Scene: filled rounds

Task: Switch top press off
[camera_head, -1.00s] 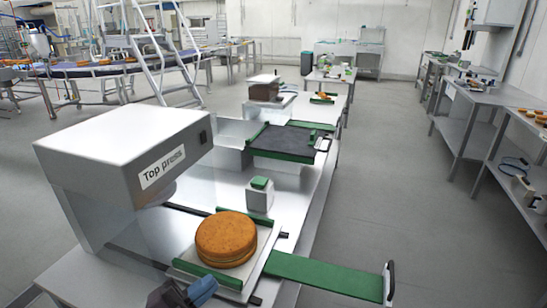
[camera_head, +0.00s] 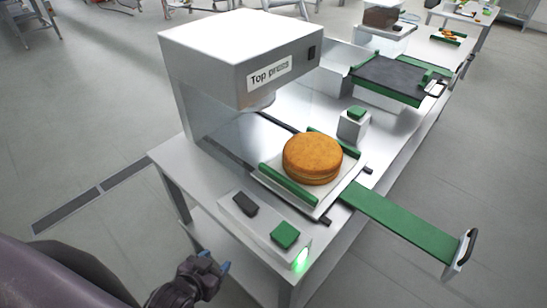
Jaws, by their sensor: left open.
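The top press (camera_head: 225,60) is a white machine labelled "Top press" on a steel table. A small black switch (camera_head: 312,53) is on the right face of its head. On the table's front corner, a pale control panel (camera_head: 262,222) carries a black rocker (camera_head: 245,204), a green button (camera_head: 285,235) and a glowing green light (camera_head: 301,259). The rocker's position is too small to tell. A round cake (camera_head: 312,158) sits on a tray beside the press head. My left gripper (camera_head: 226,267), dark with blue fingertips, is open and empty, in front of and below the panel.
A green slide with a handle (camera_head: 408,222) sticks out past the table's right edge. A small white box with a green button (camera_head: 353,124) stands behind the cake. A black-topped green-framed plate (camera_head: 392,76) lies farther back.

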